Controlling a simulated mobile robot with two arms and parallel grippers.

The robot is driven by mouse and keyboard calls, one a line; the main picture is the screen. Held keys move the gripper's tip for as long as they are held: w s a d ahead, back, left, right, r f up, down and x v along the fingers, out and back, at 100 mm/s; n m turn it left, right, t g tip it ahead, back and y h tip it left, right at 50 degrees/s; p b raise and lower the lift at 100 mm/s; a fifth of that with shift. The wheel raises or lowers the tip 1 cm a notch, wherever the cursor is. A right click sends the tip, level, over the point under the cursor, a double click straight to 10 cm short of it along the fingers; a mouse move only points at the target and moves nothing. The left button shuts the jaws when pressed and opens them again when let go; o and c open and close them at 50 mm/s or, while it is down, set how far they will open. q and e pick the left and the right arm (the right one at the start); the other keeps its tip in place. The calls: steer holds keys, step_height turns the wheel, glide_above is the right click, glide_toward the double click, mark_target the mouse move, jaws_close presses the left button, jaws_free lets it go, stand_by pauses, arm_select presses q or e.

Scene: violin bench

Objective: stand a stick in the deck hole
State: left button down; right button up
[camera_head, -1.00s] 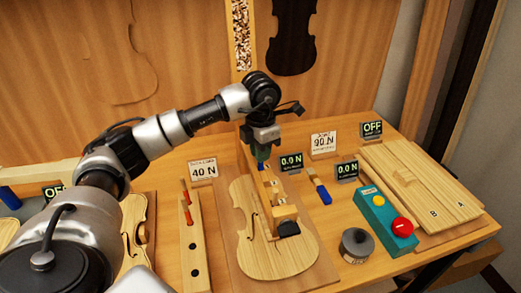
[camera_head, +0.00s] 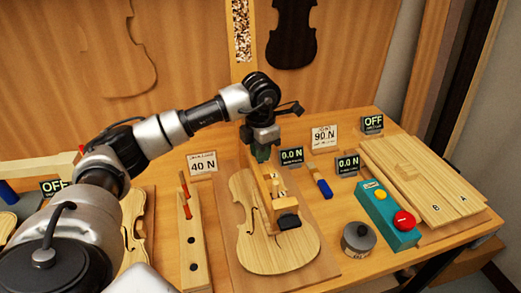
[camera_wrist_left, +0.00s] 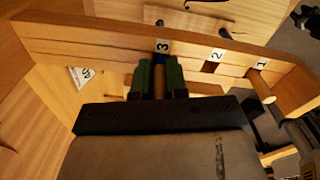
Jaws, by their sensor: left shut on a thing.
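My left gripper (camera_head: 261,153) is over the upper end of a violin body (camera_head: 262,250), at a wooden rail. Most of that piece is hidden between the fingers. The rail (camera_wrist_left: 110,45) also carries labels 2 and 1, with a dark slot below 2 and a pale round stick (camera_wrist_left: 261,86) by 1. A narrow wooden block (camera_head: 190,220) has dark holes and red-tipped pieces. I cannot tell which hole is the deck hole. My right gripper is not in view.
A blue-handled tool (camera_head: 324,188) lies right of the violin. A round grey pot (camera_head: 358,241), a teal button box (camera_head: 385,213) and a pale board (camera_head: 420,185) stand further right. Signs and small displays line the back. Bare table shows between them.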

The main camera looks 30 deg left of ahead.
arm_select(q)
steer(key=shift+f+b, duration=0.3)
steer(key=shift+f, duration=0.2)
steer(key=c, duration=1.1)
jaws_free()
steer(key=shift+r, duration=0.1)
step_height(320, 180, up, 11)
steer(key=shift+f+b, duration=0.2)
steer(key=shift+b, duration=0.4)
